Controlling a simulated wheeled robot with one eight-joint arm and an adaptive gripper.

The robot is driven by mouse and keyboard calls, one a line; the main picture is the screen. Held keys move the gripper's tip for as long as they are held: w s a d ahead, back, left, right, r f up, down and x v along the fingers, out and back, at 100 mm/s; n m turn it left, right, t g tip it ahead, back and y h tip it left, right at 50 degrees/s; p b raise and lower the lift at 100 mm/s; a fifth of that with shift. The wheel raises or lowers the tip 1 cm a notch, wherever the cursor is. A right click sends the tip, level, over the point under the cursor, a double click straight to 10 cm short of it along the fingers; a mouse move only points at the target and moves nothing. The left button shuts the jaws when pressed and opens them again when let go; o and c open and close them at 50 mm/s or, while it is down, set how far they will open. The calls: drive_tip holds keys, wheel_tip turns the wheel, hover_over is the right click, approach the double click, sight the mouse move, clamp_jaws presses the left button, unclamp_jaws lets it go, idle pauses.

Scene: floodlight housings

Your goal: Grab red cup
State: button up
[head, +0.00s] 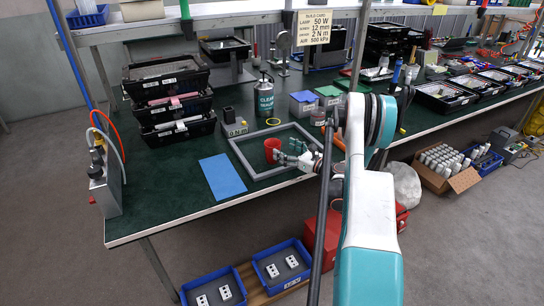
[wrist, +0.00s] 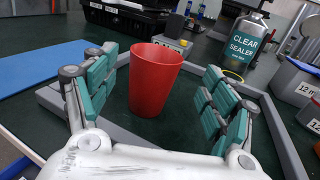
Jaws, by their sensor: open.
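The red cup (head: 271,150) stands upright on the green table, inside a grey rectangular frame (head: 238,152). In the wrist view the red cup (wrist: 153,80) stands between the two open fingers of my gripper (wrist: 158,105), nearer the left finger. The cup looks a little beyond the palm, and I see no clear contact with either finger. In the head view my gripper (head: 296,155) is just right of the cup, low over the table. My arm hides part of the table behind it.
A blue sheet (head: 222,176) lies left of the frame. A clear sealer bottle (head: 264,96) stands behind it, also visible in the wrist view (wrist: 244,41). Stacked black trays (head: 170,100) stand at the back left. Small bins (head: 303,104) stand behind my gripper.

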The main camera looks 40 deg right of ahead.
sight(267, 142)
drive_tip(key=shift+w+a, duration=0.15)
drive_tip(key=shift+w, duration=0.7)
drive_tip(key=w, duration=0.1)
drive_tip(key=w+b, duration=0.1)
drive_tip(key=w+a+b, duration=0.1)
drive_tip(key=w, duration=0.1)
drive_tip(key=shift+a+f, duration=0.1)
drive_tip(key=shift+f, duration=0.25)
drive_tip(key=shift+w+r+b, duration=0.1)
drive_tip(key=shift+w+b, duration=0.25)
drive_tip(key=shift+w, duration=0.1)
drive_tip(key=shift+c, duration=0.4)
drive_tip(key=c, duration=0.8)
